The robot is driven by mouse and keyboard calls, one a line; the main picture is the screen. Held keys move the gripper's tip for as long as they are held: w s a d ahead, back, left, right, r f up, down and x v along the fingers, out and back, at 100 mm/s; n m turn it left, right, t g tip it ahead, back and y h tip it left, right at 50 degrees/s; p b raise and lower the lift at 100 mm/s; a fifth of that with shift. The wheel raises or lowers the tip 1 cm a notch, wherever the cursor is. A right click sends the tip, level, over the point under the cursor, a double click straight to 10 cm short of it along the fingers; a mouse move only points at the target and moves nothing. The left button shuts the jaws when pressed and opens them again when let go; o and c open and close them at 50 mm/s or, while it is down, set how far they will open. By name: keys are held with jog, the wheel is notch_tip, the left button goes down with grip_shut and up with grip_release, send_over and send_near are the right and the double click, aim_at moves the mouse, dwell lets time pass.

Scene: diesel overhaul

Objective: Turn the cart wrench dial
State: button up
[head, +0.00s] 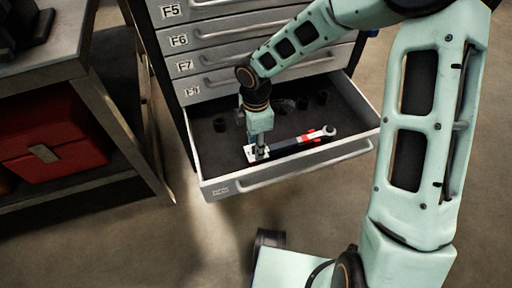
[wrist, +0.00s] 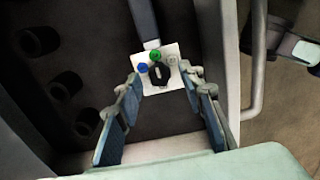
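The cart wrench (head: 296,143) lies in the open bottom drawer, with a dark handle, a red section and a metal ring end at right. In the wrist view a white plate (wrist: 176,78) sits at the end of its bar. The plate carries a black dial (wrist: 158,76) and blue, green and pale grey marks around it. My gripper (wrist: 162,92) is open, its two blue-padded fingers on either side of the plate, with visible gaps to the dial. In the head view my gripper (head: 260,152) points down over the plate and partly hides it; whether it touches is unclear.
The drawer (head: 300,171) has raised walls close around my gripper. Several black sockets (wrist: 87,122) stand in it. Closed drawers (head: 205,62) rise behind. A workbench (head: 62,62) with a red box (head: 52,135) stands at left.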

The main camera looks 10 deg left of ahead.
jog(key=shift+f, duration=0.3)
grip_shut()
jog(key=shift+m, duration=0.4)
jog(key=m, duration=1.1)
dwell(0.5)
